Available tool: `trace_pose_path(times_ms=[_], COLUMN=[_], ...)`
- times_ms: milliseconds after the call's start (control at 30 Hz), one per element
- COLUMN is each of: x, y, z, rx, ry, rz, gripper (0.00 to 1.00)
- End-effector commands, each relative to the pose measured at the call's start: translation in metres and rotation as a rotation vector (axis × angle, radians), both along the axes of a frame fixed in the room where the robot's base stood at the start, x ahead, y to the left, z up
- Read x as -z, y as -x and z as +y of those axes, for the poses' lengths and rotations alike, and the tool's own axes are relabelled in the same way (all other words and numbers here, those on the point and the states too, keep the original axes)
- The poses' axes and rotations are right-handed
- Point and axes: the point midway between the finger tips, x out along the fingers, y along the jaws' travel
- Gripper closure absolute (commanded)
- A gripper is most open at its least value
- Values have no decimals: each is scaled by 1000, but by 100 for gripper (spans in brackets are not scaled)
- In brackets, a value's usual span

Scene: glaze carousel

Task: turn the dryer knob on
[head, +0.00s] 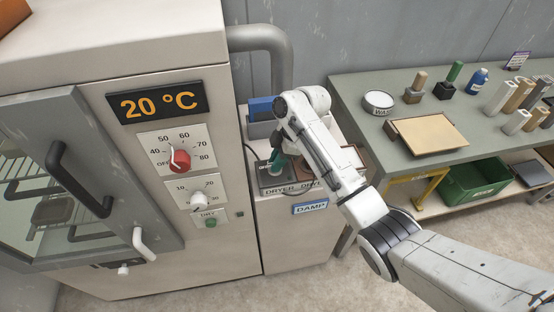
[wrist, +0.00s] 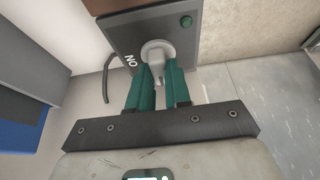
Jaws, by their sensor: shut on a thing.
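The dryer control box (head: 272,182) is a dark grey box on the low cabinet beside the oven, with "DRYER" lettering in front of it. In the wrist view its top panel (wrist: 125,40) shows an "ON" mark, upside down, left of the knob. The pale grey dryer knob (wrist: 157,50) has a round base and a narrow grip. My gripper (wrist: 160,75) has teal fingers, shut on the knob's grip from both sides. In the head view my gripper (head: 275,162) points down at the box; the knob is mostly hidden there. A green lamp (wrist: 187,20) sits at the panel's corner.
The oven (head: 235,230) stands left, reading 20 °C, with a red knob (head: 180,160) and a white timer knob (head: 199,200). A "DAMP" sign (head: 311,208) is on the cabinet front. A blue item (head: 261,107) stands behind the box. A workbench (head: 400,150) is at right.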

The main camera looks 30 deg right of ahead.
Motion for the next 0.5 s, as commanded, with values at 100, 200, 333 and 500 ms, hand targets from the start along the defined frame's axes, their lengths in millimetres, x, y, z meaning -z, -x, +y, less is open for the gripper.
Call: trace_pose_path(times_ms=[100,200,333,500], x=[-1,-2,-2,-4], y=[1,1,2,2], z=[0,1,1,2], rx=[22,58,134,274], ry=[0,-1,-2,-2], rz=[0,1,2,1], gripper=[100,100,100,100])
